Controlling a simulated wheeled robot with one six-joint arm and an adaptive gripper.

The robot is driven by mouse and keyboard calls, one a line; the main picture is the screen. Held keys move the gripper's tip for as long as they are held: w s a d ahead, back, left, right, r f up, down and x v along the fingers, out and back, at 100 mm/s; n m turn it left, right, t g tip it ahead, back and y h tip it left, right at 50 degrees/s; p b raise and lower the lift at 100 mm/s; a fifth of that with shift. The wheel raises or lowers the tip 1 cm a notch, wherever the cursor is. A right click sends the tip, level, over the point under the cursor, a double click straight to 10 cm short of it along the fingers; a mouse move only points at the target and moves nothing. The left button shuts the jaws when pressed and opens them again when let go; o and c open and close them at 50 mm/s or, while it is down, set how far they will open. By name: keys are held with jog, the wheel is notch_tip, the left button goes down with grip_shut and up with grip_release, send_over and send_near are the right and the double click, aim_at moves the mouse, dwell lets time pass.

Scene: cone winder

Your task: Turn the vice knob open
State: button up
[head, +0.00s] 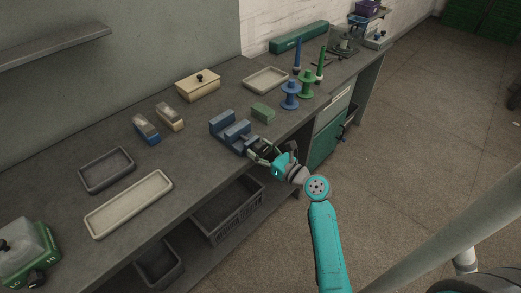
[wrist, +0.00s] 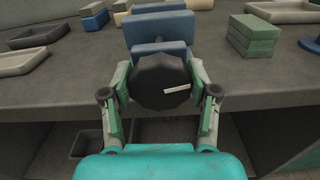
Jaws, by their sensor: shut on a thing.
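The blue vice (head: 232,130) stands at the front edge of the grey workbench. Its jaw blocks also show in the wrist view (wrist: 160,27). The dark, many-sided vice knob (wrist: 160,82) faces my wrist camera, with a pale pointer mark running from near its middle to the right, almost level. My gripper (wrist: 162,88) has one finger on each side of the knob and is shut on it. In the head view my gripper (head: 262,152) reaches the front of the vice, and its fingers largely hide the knob.
A green block (head: 263,112) lies right of the vice, with blue (head: 290,96) and green (head: 306,84) spools beyond. A long cream tray (head: 129,204) lies left. A dark crate (head: 229,207) sits on the shelf below. The floor at right is clear.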

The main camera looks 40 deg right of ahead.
jog(key=shift+n, duration=0.3)
jog(key=n, duration=0.3)
jog(key=shift+a, duration=0.1)
jog(key=shift+n, duration=2)
jog(key=o, duration=1.2)
jog(key=shift+c, duration=0.2)
